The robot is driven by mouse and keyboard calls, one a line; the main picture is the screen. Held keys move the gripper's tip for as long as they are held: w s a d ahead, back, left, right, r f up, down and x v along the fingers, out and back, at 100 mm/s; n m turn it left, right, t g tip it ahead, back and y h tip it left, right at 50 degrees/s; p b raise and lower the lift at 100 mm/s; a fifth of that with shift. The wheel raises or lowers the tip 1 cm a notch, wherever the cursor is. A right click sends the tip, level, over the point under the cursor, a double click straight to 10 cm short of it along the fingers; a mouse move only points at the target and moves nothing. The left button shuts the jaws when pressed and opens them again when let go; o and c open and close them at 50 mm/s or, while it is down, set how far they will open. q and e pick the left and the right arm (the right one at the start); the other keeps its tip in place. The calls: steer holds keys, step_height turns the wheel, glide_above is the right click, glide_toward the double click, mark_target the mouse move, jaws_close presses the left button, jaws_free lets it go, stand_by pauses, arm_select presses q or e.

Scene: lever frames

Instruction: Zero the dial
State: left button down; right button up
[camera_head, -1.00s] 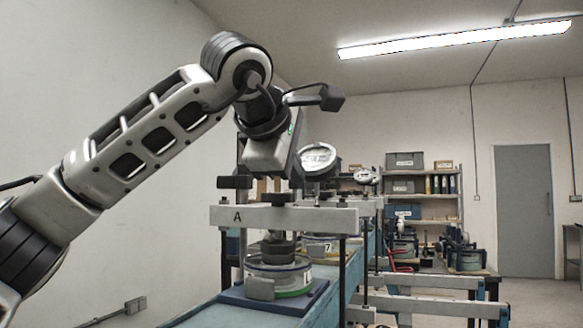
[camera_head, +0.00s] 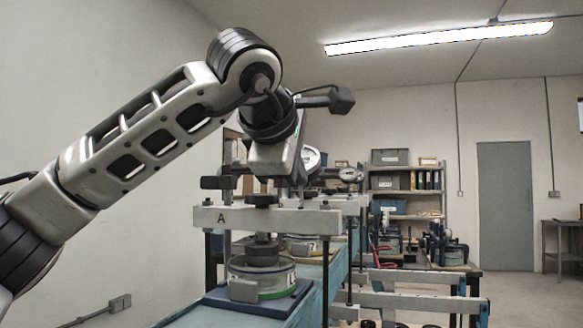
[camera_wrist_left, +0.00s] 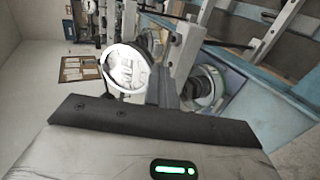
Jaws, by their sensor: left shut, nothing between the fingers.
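A round white dial gauge (camera_head: 314,159) stands above the lever frame marked A (camera_head: 222,217), partly hidden behind my left gripper (camera_head: 288,182). The dial also shows in the left wrist view (camera_wrist_left: 125,68), tilted, its face too small and washed out to read. My left gripper points down above the crossbar of frame A, close to the dial in the picture. It is shut and empty; I cannot tell whether it touches anything. A round cell with a green band (camera_head: 263,280) sits under frame A on a blue base (camera_head: 252,307). My right gripper is not in view.
A second dial (camera_head: 351,175) stands on a frame farther back. Long grey lever beams (camera_head: 420,303) extend to the right of the bench. Shelves with boxes (camera_head: 405,182) and a grey door (camera_head: 504,207) are at the back. The floor at the right looks clear.

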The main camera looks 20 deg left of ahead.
arm_select(q)
steer(key=shift+d+r, duration=0.2)
steer(key=shift+d, duration=0.05)
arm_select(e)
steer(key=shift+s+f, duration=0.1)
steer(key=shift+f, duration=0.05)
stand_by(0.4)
arm_select(q)
steer(key=shift+r+p+v, duration=0.25)
steer(key=shift+p+v, duration=0.4)
steer(key=shift+v, duration=2.25)
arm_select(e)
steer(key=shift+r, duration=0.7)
arm_select(q)
steer(key=shift+w+d, duration=0.15)
